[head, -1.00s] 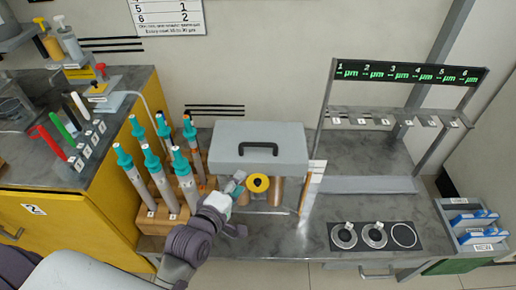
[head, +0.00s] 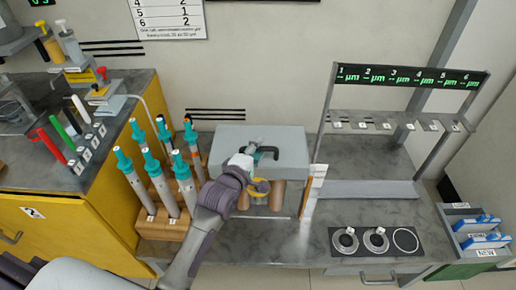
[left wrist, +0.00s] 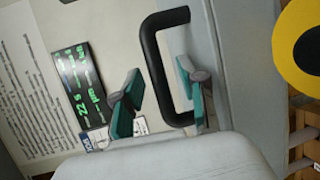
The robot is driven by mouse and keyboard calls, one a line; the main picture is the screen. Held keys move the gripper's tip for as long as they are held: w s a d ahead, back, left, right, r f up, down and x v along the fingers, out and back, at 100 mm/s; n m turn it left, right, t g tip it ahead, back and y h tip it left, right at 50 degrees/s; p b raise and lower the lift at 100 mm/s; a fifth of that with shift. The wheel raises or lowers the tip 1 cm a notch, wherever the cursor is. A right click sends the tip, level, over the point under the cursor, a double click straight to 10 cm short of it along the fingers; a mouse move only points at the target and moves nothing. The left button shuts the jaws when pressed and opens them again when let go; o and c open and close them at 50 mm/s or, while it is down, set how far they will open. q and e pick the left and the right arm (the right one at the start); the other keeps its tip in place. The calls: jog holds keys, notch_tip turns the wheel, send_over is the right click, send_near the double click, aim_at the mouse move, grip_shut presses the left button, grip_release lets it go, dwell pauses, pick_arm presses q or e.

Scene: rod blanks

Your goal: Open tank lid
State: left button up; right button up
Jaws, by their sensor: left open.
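The tank is a grey box with a grey lid (head: 285,146) that looks shut, at the middle of the bench in the head view. A black bar handle (head: 270,153) is fixed on the lid; it also shows in the left wrist view (left wrist: 153,65). My left gripper (head: 254,148) is over the lid at the handle's left end. In the left wrist view my left gripper (left wrist: 160,95) is open, its teal-padded fingers spread with the handle's lower part between or just beyond them. Contact cannot be told. My right gripper is not in view.
A wooden rack (head: 165,225) with several teal-capped rods stands left of the tank. A metal frame with a display (head: 410,78) and a black pad with rings (head: 376,240) are to the right.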

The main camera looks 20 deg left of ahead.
pick_arm(q)
jog(key=shift+w, duration=0.3)
grip_shut()
dwell(0.3)
